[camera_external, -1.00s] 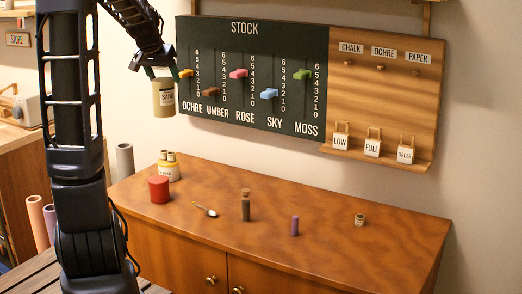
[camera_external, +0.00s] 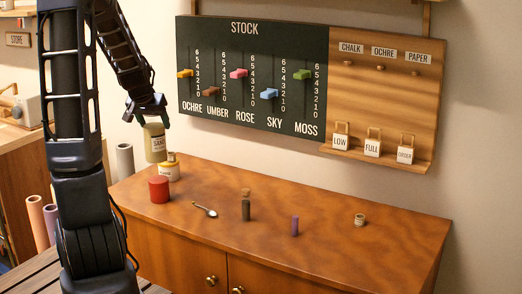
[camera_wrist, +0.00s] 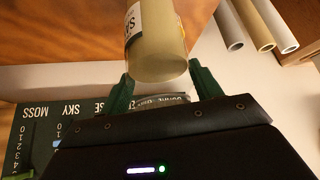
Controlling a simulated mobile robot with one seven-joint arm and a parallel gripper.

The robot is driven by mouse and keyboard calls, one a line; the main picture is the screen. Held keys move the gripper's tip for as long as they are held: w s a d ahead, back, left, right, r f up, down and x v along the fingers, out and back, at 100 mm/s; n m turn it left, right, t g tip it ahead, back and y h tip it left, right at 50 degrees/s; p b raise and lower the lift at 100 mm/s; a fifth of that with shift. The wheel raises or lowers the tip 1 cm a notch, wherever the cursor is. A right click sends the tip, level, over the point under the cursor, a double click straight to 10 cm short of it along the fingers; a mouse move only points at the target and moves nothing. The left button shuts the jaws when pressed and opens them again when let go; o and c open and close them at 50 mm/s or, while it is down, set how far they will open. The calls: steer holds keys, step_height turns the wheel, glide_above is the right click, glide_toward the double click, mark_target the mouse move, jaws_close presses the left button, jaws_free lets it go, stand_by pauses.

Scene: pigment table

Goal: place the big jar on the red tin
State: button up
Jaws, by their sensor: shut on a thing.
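The big jar (camera_external: 155,146), yellowish with a white label reading SAND, hangs upright in my gripper (camera_external: 147,116) in the external view. In the wrist view the jar (camera_wrist: 155,45) sits between the green fingertips of my gripper (camera_wrist: 162,88), which is shut on it. The red tin (camera_external: 159,189) stands on the left end of the wooden cabinet top. The jar is above the tabletop, apart from the tin, and in the picture lies above it. In the wrist view I cannot make out the red tin.
A pale yellow jar (camera_external: 169,170) stands behind the red tin, partly overlapped by the held jar in the picture. The STOCK board (camera_external: 250,60) hangs behind.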

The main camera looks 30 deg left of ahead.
mark_target(155, 140)
steer(key=shift+f, duration=3.1)
steer(key=o, duration=1.8)
steer(key=shift+c, duration=0.2)
